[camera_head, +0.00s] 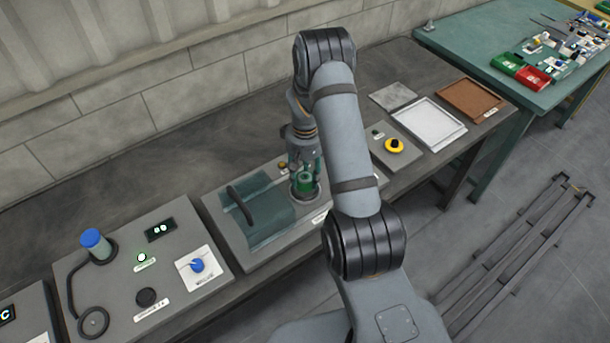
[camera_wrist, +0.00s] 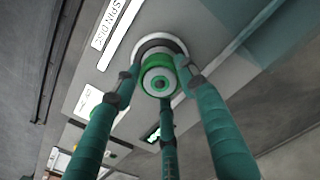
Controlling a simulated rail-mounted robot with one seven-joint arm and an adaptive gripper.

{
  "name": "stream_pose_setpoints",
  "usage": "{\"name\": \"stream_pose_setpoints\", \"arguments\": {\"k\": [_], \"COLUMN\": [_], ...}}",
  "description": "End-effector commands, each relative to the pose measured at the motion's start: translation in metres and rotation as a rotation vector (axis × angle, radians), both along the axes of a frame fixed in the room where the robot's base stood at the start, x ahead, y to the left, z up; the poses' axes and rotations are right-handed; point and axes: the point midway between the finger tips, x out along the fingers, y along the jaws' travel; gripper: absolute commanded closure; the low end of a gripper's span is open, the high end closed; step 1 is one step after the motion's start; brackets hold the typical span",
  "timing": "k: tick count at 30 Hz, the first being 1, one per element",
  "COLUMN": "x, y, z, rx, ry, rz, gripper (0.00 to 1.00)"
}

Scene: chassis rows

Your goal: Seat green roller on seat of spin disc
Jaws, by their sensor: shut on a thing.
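The green roller (camera_head: 306,183) is upright at the spin disc unit, and in the wrist view the roller (camera_wrist: 157,64) shows its pale ring and dark centre hole. My gripper (camera_head: 302,170) is above it, its teal fingers shut around the roller, as the wrist view of my gripper (camera_wrist: 160,82) also shows. The round seat of the spin disc (camera_head: 306,198) is directly under the roller; in the wrist view its pale rim (camera_wrist: 160,38) shows past one side of the roller. I cannot tell whether the roller touches the seat. The roller's underside is hidden.
A teal clear guard with a dark handle (camera_head: 241,204) stands left of the disc. A label (camera_wrist: 110,22) reads SPIN DISC. Another unit with a blue-capped cylinder (camera_head: 95,243) is at left.

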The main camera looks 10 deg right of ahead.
Motion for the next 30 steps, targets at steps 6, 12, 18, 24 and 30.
{"name": "stream_pose_setpoints", "arguments": {"k": [6, 12, 18, 24, 30], "x": [0.000, 0.000, 0.000, 0.000, 0.000], "y": [0.000, 0.000, 0.000, 0.000, 0.000], "z": [-0.006, -0.010, -0.014, -0.018, -0.019], "rx": [0.000, 0.000, 0.000, 0.000, 0.000], "ry": [0.000, 0.000, 0.000, 0.000, -0.001], "rz": [0.000, 0.000, 0.000, 0.000, 0.000], "gripper": [0.92, 0.92, 0.92, 0.92, 0.55]}}
